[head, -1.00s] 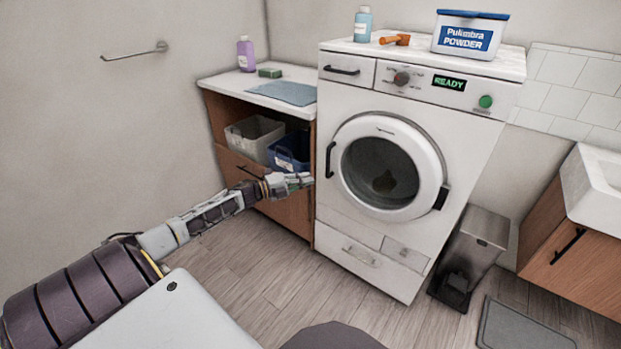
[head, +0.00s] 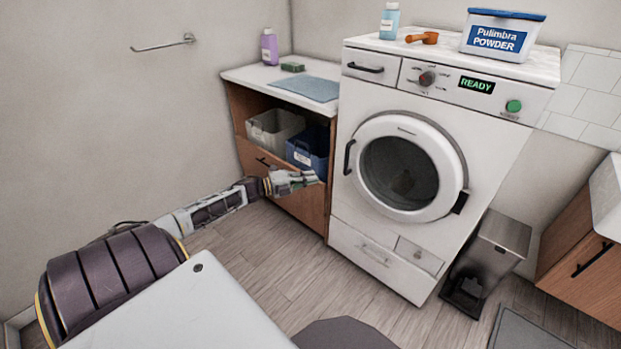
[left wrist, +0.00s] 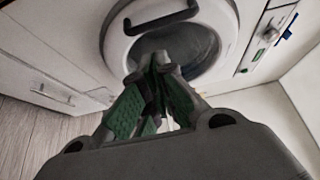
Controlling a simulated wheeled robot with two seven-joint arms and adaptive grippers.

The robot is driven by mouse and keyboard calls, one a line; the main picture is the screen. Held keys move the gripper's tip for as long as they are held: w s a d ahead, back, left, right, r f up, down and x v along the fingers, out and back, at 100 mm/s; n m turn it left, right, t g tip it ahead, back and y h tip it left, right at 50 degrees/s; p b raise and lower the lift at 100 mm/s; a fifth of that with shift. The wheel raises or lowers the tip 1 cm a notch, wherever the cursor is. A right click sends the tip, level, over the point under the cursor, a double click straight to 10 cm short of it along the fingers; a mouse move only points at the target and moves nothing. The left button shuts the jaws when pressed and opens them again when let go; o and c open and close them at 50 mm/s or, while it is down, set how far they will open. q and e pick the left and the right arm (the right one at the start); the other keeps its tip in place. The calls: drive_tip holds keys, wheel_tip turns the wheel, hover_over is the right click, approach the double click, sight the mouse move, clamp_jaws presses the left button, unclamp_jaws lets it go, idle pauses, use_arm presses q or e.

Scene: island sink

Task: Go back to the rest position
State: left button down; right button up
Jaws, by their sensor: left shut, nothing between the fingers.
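My left arm reaches in from the left in the head view. Its gripper (head: 306,179) is in front of the wooden cabinet, left of the washing machine (head: 352,218), apart from both. In the left wrist view the green-padded fingers (left wrist: 158,68) meet at their tips, with nothing between them. The washer's round door (head: 455,150) is closed, and it also shows beyond the fingers in the left wrist view (left wrist: 222,25). A dark shape shows behind the door glass. My right gripper is not seen.
The wooden cabinet (head: 313,205) holds a grey bin (head: 262,135) and a blue bin (head: 309,158). A metal trash bin (head: 500,245) stands right of the washer.

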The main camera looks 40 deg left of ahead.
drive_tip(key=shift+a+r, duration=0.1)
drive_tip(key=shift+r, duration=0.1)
